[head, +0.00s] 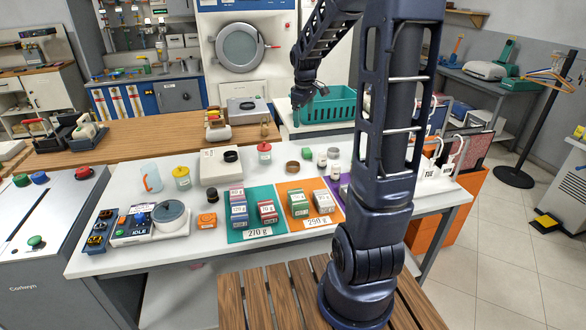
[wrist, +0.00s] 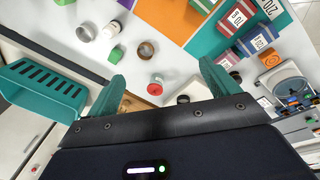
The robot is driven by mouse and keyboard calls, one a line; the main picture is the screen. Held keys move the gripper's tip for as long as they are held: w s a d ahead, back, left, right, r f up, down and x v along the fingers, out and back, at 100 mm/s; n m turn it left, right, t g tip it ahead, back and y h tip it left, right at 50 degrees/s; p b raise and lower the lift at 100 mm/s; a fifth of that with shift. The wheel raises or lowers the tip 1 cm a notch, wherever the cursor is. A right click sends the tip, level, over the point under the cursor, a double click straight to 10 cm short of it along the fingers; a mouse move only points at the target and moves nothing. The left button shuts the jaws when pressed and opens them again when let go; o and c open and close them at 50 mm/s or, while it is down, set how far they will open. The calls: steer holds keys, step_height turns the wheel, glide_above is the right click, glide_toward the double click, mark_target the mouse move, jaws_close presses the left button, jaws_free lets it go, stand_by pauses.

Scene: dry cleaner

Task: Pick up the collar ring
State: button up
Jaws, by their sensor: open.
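A brown, open-topped ring (head: 292,167), which looks like the collar ring, lies on the white table behind the orange mat. It also shows in the wrist view, a brown ring (wrist: 147,49) above the gap between my fingers. A dark round piece (head: 231,156) sits on a white box; I cannot tell if it too is a ring. My gripper (wrist: 160,85) is open and empty, its teal fingers apart. In the head view my gripper is high up near the teal basket, above and behind the ring, not touching it.
A red-lidded jar (head: 264,153) stands left of the ring, and green and white small containers (head: 322,160) stand right. Mats with stacked boxes lie in front. A teal basket (head: 327,106) stands behind. My arm hides part of the table's right side.

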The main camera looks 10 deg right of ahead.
steer(key=w+f+n+g, duration=0.1)
steer(key=w+f+n, duration=0.2)
steer(key=w+f, duration=0.65)
steer(key=n+g, duration=0.1)
steer(key=n, duration=0.3)
glide_toward(293, 163)
steer(key=s+r, duration=0.2)
steer(key=s, duration=0.1)
steer(key=f, duration=1)
steer(key=shift+a, duration=0.25)
steer(key=c, duration=1)
steer(key=shift+c, duration=0.2)
steer(key=shift+r, duration=0.1)
